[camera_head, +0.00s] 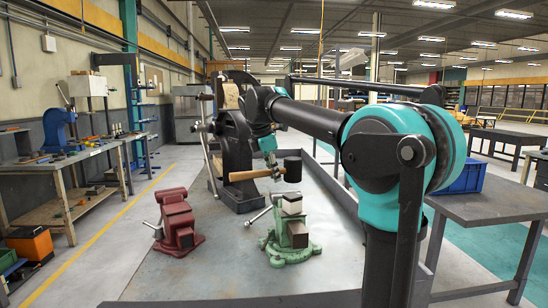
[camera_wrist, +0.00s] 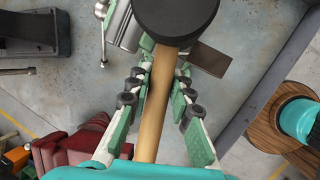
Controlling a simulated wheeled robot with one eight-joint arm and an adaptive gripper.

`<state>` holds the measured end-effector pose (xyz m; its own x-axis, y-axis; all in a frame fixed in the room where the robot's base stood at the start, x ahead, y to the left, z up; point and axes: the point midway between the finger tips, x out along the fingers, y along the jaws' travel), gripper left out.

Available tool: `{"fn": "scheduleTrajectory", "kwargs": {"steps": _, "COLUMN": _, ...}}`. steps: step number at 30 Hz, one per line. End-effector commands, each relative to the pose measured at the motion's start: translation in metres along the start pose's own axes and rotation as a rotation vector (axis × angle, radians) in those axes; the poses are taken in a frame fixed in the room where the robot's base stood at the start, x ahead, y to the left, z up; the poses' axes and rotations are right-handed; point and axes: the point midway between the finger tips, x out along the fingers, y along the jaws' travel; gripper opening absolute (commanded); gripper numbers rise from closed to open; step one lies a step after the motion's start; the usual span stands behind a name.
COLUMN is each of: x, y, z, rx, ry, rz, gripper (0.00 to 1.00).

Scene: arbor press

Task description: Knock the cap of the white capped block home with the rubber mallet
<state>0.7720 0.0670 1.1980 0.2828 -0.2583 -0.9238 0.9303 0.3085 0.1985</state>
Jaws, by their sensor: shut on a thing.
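The rubber mallet (camera_head: 246,175) has a pale wooden handle and a black head (camera_head: 292,166). My gripper (camera_head: 275,171) is shut on its handle; the wrist view shows the handle (camera_wrist: 153,105) between the finger pads, with the black head (camera_wrist: 175,18) beyond them. A pale block (camera_head: 291,208), seemingly the white capped block, stands in the green vise (camera_head: 291,245). The mallet head is above it in the head view, apart from it. The cap's seating is too small to tell. In the wrist view the mallet head and handle hide part of what lies below.
A red vise (camera_head: 178,225) stands on the grey worktable (camera_head: 225,270), left of the green vise. The black arbor press (camera_head: 236,145) stands behind the mallet. A blue crate (camera_head: 466,177) sits on a side table at right. The table is bare around the vises.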

Motion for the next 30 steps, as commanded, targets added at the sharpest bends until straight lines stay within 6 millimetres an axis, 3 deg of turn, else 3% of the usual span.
{"fn": "scheduleTrajectory", "kwargs": {"steps": 5, "x": 0.051, "y": -0.011, "z": -0.018, "rx": 0.000, "ry": 0.000, "rz": 0.000, "gripper": 0.00}}
{"fn": "scheduleTrajectory", "kwargs": {"steps": 6, "x": 0.052, "y": -0.012, "z": -0.018, "rx": 0.000, "ry": -0.001, "rz": 0.000, "gripper": 0.00}}
{"fn": "scheduleTrajectory", "kwargs": {"steps": 11, "x": 0.041, "y": -0.009, "z": -0.015, "rx": 0.000, "ry": 0.000, "rz": 0.000, "gripper": 0.00}}
{"fn": "scheduleTrajectory", "kwargs": {"steps": 20, "x": -0.010, "y": 0.002, "z": 0.004, "rx": 0.000, "ry": 0.000, "rz": 0.000, "gripper": 0.00}}
{"fn": "scheduleTrajectory", "kwargs": {"steps": 30, "x": -0.016, "y": 0.004, "z": 0.006, "rx": 0.000, "ry": 0.000, "rz": 0.000, "gripper": 0.00}}
